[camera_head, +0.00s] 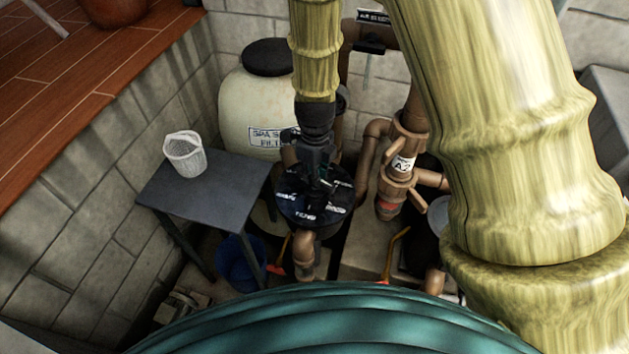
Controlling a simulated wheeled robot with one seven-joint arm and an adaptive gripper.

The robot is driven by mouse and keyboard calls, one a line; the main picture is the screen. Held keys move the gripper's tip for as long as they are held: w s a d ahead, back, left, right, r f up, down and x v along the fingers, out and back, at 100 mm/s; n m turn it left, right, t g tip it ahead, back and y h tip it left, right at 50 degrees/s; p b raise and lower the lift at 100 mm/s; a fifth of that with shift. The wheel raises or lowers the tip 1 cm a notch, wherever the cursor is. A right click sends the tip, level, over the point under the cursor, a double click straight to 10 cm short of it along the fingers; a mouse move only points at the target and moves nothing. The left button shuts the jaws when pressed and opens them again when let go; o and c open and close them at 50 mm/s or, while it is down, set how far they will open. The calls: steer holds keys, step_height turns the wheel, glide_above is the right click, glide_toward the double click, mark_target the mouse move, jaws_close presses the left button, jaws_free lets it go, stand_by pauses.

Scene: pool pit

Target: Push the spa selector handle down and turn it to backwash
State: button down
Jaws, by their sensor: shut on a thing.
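The spa selector valve (312,211) shows as a round black dial with white position labels, in front of the spa sand filter tank (243,105). My gripper (316,178) reaches down over the dial's middle and is shut on the selector handle. The handle itself is mostly hidden under the dark fingers, so I cannot tell its exact angle or how far down it sits. One label at the front edge of the dial is partly readable; I cannot make out which position reads backwash.
A grey table (217,187) with a white mesh basket (185,155) stands to the left. A blue bucket (238,262) sits below it. Brown pipes with a valve tagged A.2 (402,164) rise close to the right. Block walls enclose the pit.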

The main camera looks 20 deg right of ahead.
steer(key=n+p, duration=0.1)
steer(key=n, duration=0.4)
steer(key=shift+n+p, duration=0.3)
steer(key=n, duration=0.4)
steer(key=shift+p, duration=0.4)
steer(key=c, duration=1.3)
jaws_free()
step_height(320, 180, up, 7)
steer(key=p, duration=0.6)
steer(key=shift+a+f, duration=0.1)
